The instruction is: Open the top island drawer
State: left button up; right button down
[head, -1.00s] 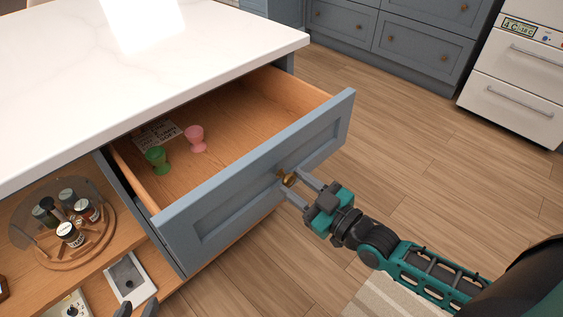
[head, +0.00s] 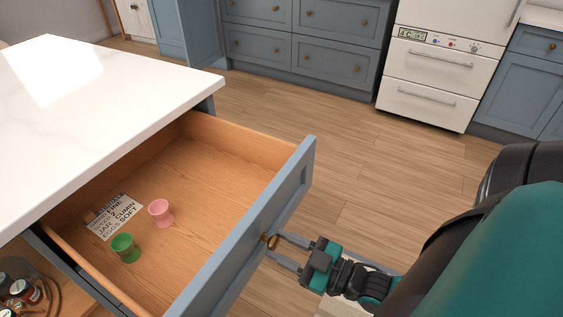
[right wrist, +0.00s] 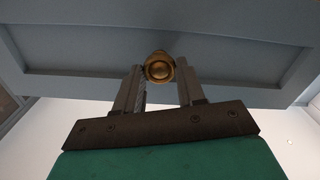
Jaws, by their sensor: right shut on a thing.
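The top island drawer (head: 296,187) is pulled well out from under the white island top, its blue front facing right. Its brass knob (head: 270,241) is between the fingers of my right gripper (head: 275,249), which is shut on it. In the right wrist view the knob (right wrist: 159,68) shows between the two fingertips (right wrist: 160,82), against the blue drawer front (right wrist: 225,62). Inside the drawer are a pink egg cup (head: 161,212), a green egg cup (head: 125,247) and a printed card (head: 116,216). My left gripper is not in view.
The white island top (head: 100,95) lies above the drawer at left. A lower shelf with several small jars (head: 22,290) shows at bottom left. Blue cabinets (head: 330,50) and a white appliance (head: 430,75) stand at the back. The wooden floor (head: 350,150) between is clear.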

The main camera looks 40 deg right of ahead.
jog(key=shift+f, duration=0.1)
jog(key=c, duration=0.7)
grip_release()
jog(key=shift+o, duration=0.2)
pick_arm(q)
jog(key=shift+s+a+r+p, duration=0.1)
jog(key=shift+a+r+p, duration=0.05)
jog(key=shift+p, duration=0.35)
pick_arm(e)
jog(key=v, duration=1.3)
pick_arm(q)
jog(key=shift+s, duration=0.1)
pick_arm(e)
jog(key=shift+s, duration=0.1)
